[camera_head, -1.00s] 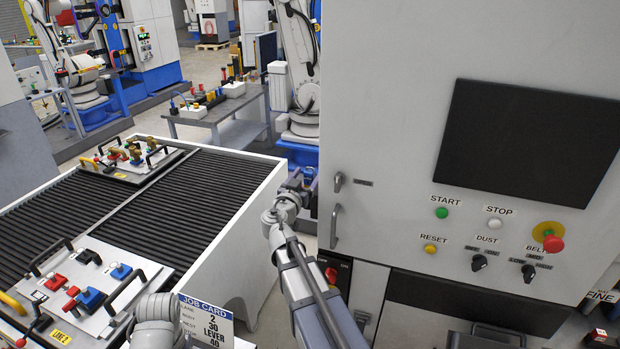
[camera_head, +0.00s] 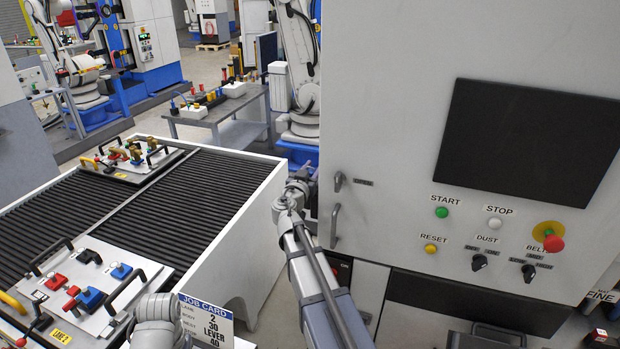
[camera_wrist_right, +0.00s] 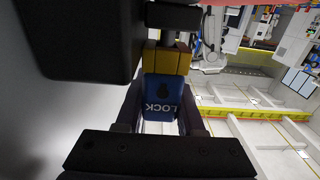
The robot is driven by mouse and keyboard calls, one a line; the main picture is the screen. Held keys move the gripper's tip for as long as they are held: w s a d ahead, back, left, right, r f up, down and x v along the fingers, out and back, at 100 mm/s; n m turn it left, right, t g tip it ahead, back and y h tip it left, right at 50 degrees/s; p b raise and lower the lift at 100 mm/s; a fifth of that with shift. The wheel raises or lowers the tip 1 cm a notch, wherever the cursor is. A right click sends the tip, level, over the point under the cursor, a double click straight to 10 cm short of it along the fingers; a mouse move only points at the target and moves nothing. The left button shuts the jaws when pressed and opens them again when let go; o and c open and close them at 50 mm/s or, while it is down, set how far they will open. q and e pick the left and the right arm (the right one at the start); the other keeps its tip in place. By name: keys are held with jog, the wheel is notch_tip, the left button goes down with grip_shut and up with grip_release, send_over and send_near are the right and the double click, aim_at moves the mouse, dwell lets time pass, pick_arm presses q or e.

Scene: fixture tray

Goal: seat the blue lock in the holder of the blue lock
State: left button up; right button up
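The blue lock (camera_wrist_right: 161,98) shows in the right wrist view, its body marked LOCK upside down. A brass-yellow block (camera_wrist_right: 166,60) sits directly above it in the picture; I cannot tell whether it belongs to the lock. My right gripper (camera_wrist_right: 160,120) has a finger on each side of the blue body and appears shut on it. In the head view my right gripper (camera_head: 308,178) is at the left edge of the grey cabinet, partly hidden, and the lock cannot be made out there. I cannot identify the lock's holder. My left gripper is out of view.
The grey cabinet (camera_head: 390,120), with door handles and buttons, stands close beside my right arm. A ribbed conveyor (camera_head: 160,210) lies to the left with a near fixture tray (camera_head: 130,262) and a far one (camera_head: 160,158). A job card (camera_head: 206,318) stands at the front.

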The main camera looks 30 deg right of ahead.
grip_shut()
jog(key=shift+r, duration=0.15)
jog(key=shift+r+p, duration=0.6)
jog(key=shift+p, duration=0.2)
notch_tip(320, 180, up, 6)
jog(key=p, duration=0.6)
jog(key=v, duration=1.8)
jog(key=shift+f+b, duration=0.25)
jog(key=shift+b, duration=0.05)
jog(key=shift+f, duration=0.1)
